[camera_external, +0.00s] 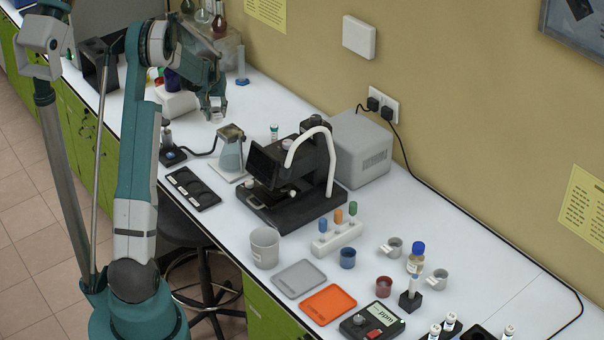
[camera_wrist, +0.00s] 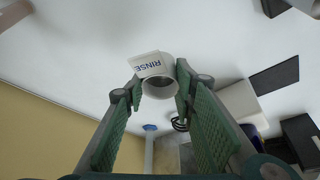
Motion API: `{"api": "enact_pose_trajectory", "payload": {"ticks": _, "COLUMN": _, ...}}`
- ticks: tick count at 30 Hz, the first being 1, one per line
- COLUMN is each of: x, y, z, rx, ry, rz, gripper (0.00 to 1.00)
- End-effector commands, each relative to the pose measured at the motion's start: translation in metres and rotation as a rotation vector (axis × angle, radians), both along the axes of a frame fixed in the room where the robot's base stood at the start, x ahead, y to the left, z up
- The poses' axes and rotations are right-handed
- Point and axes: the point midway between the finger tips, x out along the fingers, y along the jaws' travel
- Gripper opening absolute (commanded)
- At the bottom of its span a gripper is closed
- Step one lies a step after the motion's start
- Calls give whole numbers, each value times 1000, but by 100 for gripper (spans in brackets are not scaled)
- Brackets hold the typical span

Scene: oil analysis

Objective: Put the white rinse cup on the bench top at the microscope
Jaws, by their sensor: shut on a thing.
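My gripper (camera_wrist: 157,90) is shut on a small white cup (camera_wrist: 155,67) with a label reading "RINSE", held between the fingertips in the wrist view. In the external view my gripper (camera_external: 213,106) is above the back-left part of the bench, and the cup shows as a small pale shape (camera_external: 216,117) under it. The black microscope (camera_external: 297,165) with a white curved tube stands on the white bench top (camera_external: 400,195), right of and nearer the camera than my gripper.
A flask on a stand (camera_external: 231,150) is between my gripper and the microscope. A black tray (camera_external: 193,188) lies near the front edge. A grey beaker (camera_external: 265,248), a grey tray (camera_external: 298,279) and an orange tray (camera_external: 329,304) are in front of the microscope. A grey box (camera_external: 362,150) stands behind it.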

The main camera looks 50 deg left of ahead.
Motion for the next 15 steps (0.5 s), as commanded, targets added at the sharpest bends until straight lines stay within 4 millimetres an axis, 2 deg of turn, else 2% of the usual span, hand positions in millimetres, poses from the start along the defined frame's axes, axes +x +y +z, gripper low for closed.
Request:
{"api": "enact_pose_trajectory", "payload": {"ticks": 6, "x": 0, "y": 0, "z": -25, "rx": 0, "ry": 0, "rz": 0, "gripper": 15}}
{"api": "enact_pose_trajectory", "payload": {"ticks": 15, "x": 0, "y": 0, "z": -28, "rx": 0, "ry": 0, "rz": 0, "gripper": 15}}
